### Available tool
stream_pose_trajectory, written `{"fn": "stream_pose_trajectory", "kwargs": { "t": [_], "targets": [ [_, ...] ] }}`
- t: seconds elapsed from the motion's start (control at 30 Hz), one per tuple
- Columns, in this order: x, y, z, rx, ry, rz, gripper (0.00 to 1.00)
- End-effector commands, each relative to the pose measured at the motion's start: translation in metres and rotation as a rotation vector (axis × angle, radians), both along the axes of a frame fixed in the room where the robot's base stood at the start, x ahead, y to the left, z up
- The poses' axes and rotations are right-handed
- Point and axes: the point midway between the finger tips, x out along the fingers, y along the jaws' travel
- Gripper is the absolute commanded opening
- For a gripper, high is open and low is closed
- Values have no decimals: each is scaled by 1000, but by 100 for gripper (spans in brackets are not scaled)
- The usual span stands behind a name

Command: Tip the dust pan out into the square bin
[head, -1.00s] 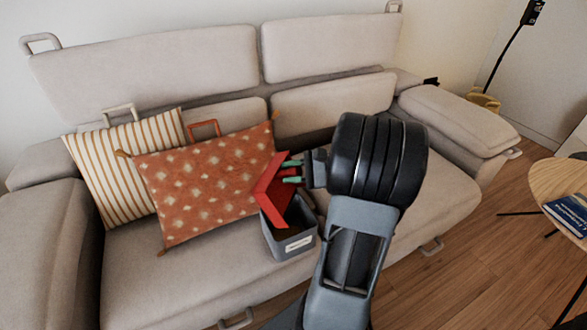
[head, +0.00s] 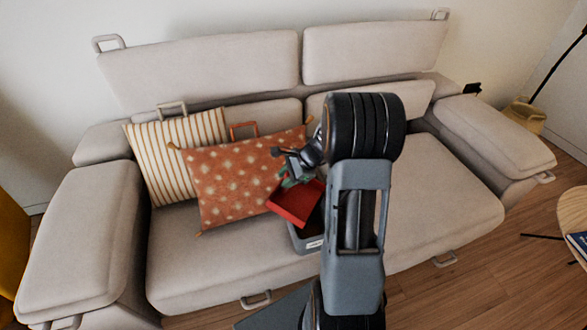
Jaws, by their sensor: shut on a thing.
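The red dust pan (head: 295,205) is held above the square bin, tilted, with its flat inner face towards the camera. I see no debris on it. My gripper (head: 288,178) is shut on the dust pan at its upper edge; its green fingertips are partly hidden. The grey square bin (head: 312,243) stands on the sofa seat just below the pan.
The beige sofa (head: 430,195) fills the view. An orange spotted cushion (head: 225,185) lies just left of the bin, with a striped cushion (head: 165,150) behind it. The seat right of my arm is clear. A round wooden table (head: 573,208) is at the right edge.

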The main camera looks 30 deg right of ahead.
Motion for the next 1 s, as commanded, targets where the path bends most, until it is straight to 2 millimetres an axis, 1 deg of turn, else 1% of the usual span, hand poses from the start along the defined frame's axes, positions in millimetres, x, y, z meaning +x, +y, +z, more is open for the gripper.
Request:
{"fn": "stream_pose_trajectory", "kwargs": {
  "t": [0.03, 0.07, 0.6, 0.7, 1.0],
  "targets": [
    [3, 3, 4, -14, 23, 5, 0],
    [5, 4, 3, -22, 37, 4, 0],
    [26, 18, -29, -173, 262, 5, 0],
    [26, 16, -14, -171, 255, 0, 0],
    [25, 16, 9, -170, 254, 0, 0]
  ]
}}
